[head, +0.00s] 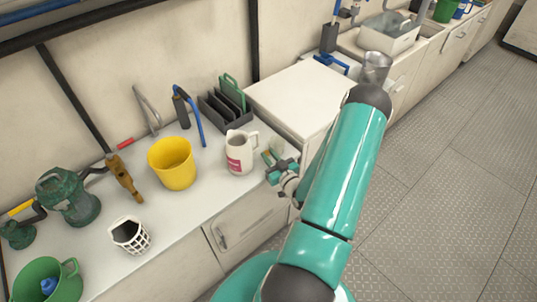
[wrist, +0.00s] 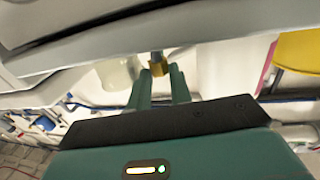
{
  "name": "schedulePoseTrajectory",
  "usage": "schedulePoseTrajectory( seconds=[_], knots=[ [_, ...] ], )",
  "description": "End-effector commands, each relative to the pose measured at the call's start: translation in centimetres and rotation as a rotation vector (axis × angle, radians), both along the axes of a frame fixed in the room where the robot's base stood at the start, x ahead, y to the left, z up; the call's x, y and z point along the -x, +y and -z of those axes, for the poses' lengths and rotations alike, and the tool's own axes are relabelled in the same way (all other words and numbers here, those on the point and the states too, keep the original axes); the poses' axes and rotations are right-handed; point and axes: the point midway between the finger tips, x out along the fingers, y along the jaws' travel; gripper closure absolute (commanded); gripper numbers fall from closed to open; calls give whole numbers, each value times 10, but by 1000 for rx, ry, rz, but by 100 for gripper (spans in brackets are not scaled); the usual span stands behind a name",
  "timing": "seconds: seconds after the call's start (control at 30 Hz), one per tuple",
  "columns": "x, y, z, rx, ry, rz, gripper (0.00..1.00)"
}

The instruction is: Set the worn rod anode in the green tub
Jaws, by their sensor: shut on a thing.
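My gripper (head: 273,163) is above the front edge of the counter, just right of a white jug. In the wrist view my gripper (wrist: 160,76) is shut on a small brass-coloured hex piece with a grey rod, which I take as the worn rod anode (wrist: 157,67). In the head view only a small yellowish bit of it (head: 267,157) shows at the fingertips. A green tub (head: 30,275) with a side handle stands at the lower left end of the counter, with a blue object inside. Another green container (head: 447,10) stands far off at the top right.
A grey rack (head: 225,108) is behind the jug. Bare counter lies in front of the yellow bucket.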

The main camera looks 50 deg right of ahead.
Motion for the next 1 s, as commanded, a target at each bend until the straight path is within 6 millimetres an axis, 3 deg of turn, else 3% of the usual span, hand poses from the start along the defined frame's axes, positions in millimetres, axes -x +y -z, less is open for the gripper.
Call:
schedulePoseTrajectory(
  seconds=[0.33,0.37,0.4,0.77,1.0],
  knots=[
    [2,1,3,-1,0,-1,100],
    [3,1,4,-1,0,-1,77],
    [2,1,3,-1,0,-1,70],
    [1,0,-1,0,-1,-1,70],
    [35,9,1,-1,2,0,70]
  ],
)
